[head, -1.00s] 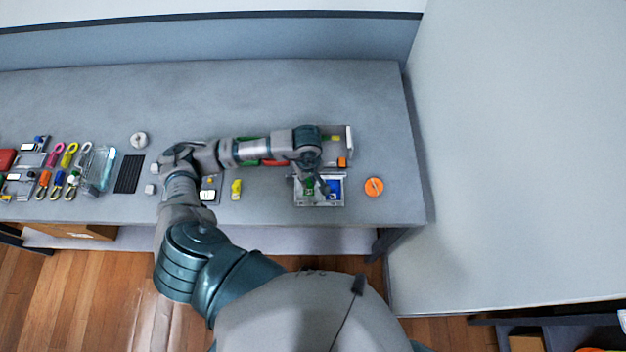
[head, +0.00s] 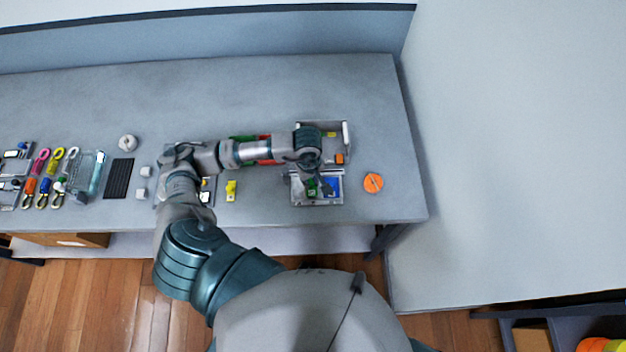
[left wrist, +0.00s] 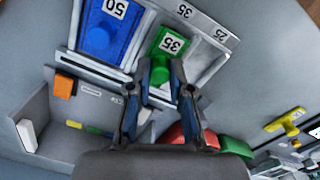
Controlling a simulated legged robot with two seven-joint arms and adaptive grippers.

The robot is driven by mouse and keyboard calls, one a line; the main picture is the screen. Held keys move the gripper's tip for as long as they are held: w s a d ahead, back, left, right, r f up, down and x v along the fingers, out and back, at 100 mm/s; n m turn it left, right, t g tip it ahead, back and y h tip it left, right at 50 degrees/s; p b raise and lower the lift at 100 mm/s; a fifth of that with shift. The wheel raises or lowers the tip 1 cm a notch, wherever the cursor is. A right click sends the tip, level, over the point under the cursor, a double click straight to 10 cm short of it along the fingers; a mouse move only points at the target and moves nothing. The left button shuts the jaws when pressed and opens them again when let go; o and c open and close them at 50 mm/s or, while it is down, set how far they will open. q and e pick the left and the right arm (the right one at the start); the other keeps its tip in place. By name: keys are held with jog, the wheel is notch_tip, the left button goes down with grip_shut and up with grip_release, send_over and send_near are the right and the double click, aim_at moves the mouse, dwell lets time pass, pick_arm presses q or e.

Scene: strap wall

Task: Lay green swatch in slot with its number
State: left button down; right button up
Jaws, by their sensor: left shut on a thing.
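The green swatch (left wrist: 168,46), marked 35, is in the left wrist view, with my left gripper (left wrist: 161,78) shut on its near part. It also shows in the head view (head: 311,188). It is at the middle slot of the grey slotted tray (left wrist: 206,27), in line with the rim label 35. I cannot tell whether it rests on the slot floor. A blue swatch (left wrist: 103,30), marked 50, lies in the slot to its left. The slot on the right, by the label 25, looks empty. In the head view my left gripper (head: 323,187) is over the tray (head: 318,204).
A bin with an orange block (left wrist: 64,84) stands close beside the tray. Red (left wrist: 173,135) and green pieces lie nearby, with a yellow piece (left wrist: 288,119) farther right. An orange disc (head: 373,183) is right of the tray. The table's back is clear.

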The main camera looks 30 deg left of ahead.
pick_arm(q)
jog(key=shift+a+f, duration=0.15)
jog(key=shift+a, duration=0.3)
jog(key=shift+d+y, duration=0.3)
jog(key=shift+d, duration=0.1)
jog(key=shift+s+d+r, duration=0.1)
jog(key=shift+d+r, duration=0.15)
jog(key=shift+d, duration=0.65)
jog(key=shift+a, duration=0.7)
jog(key=shift+d, duration=0.15)
jog(key=shift+d+b, duration=0.35)
jog(key=shift+d, duration=0.15)
jog(key=shift+f, duration=0.15)
jog(key=shift+a, duration=0.2)
jog(key=c, duration=1.2)
grip_release()
jog(key=shift+d, duration=0.1)
jog(key=shift+o, duration=1)
jog(key=shift+d, duration=0.1)
jog(key=o, duration=0.4)
pick_arm(e)
jog(key=shift+d+f, duration=0.7)
jog(key=shift+d, duration=0.25)
